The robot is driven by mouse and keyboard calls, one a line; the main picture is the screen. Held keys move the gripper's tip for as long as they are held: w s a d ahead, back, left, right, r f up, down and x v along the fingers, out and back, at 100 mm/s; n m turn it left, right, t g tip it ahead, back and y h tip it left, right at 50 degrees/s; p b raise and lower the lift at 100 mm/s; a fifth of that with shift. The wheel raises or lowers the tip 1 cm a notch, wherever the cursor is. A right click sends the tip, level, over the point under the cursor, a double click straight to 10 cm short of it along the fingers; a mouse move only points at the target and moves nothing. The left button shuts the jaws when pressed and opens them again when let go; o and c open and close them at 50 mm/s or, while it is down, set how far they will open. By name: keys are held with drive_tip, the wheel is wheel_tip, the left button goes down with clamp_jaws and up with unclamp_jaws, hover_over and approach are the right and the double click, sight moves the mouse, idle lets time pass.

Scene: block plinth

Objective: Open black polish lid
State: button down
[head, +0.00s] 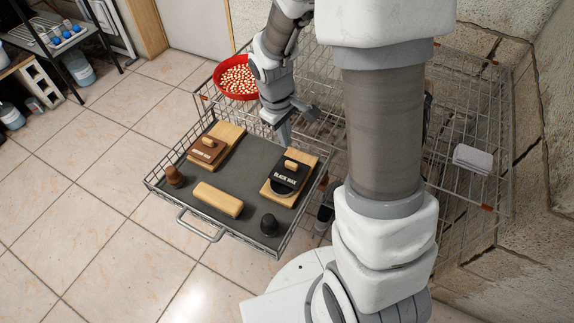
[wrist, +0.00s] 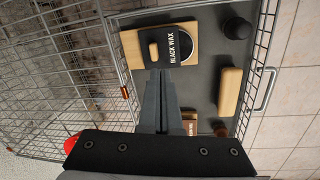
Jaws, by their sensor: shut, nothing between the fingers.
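The black polish lid (head: 288,176) is a black plate lettered BLACK WAX with a small wooden knob. It lies on a wooden block (head: 303,187) at the right of the wire drawer, and part of a dark, light-rimmed round opening shows beside the lettering. In the wrist view the lid (wrist: 172,59) and its knob (wrist: 153,50) are just beyond my fingertips. My gripper (head: 286,142) is shut and empty, pointing down behind the lid. Its closed fingers (wrist: 160,76) look close to the lid's edge; I cannot tell whether they touch.
The drawer mat also holds a brown lidded block (head: 207,150), a pale wooden bar (head: 218,199), a brown knob-like piece (head: 174,176) and a black one (head: 269,225). A red bowl (head: 219,75) stands behind. Wire rack walls (head: 473,120) rise at right.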

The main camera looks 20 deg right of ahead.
drive_tip(key=s+a+f+n, duration=0.1)
drive_tip(key=n, duration=0.5)
drive_tip(key=n+t+b, duration=0.1)
drive_tip(key=n+b, duration=0.5)
drive_tip(key=n, duration=0.9)
approach(289, 172)
drive_tip(key=shift+h, duration=0.3)
drive_tip(key=f, duration=0.2)
drive_tip(key=s+a+f, duration=0.1)
drive_tip(key=f, duration=0.1)
drive_tip(key=s+a+f, duration=0.1)
drive_tip(key=f, duration=0.1)
drive_tip(key=shift+s+a+f, duration=0.15)
drive_tip(key=shift+s+a, duration=0.05)
drive_tip(key=shift+s, duration=0.05)
drive_tip(key=shift+w+d+r, duration=0.45)
drive_tip(key=shift+w+d, duration=0.35)
drive_tip(key=shift+w, duration=0.05)
drive_tip(key=shift+w+d, duration=0.55)
drive_tip(key=shift+w, duration=0.05)
drive_tip(key=shift+r, duration=0.1)
